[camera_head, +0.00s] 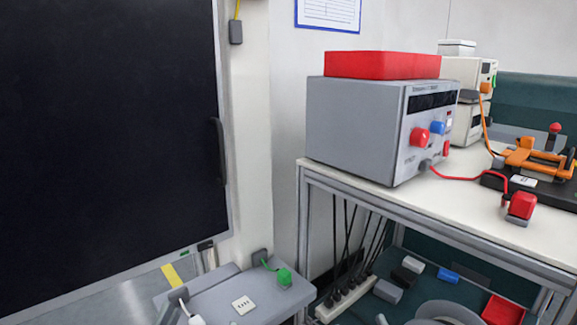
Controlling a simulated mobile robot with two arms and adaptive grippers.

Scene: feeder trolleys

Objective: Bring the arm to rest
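Neither of my arms shows in the head view, and neither gripper can be seen. The task names no other object.
A bench (430,205) on the right carries a grey power unit (350,115) with a red box (382,65) on top, and an orange clamp device (535,158). A low grey trolley top (262,300) stands front centre. A large dark panel (105,140) fills the left.

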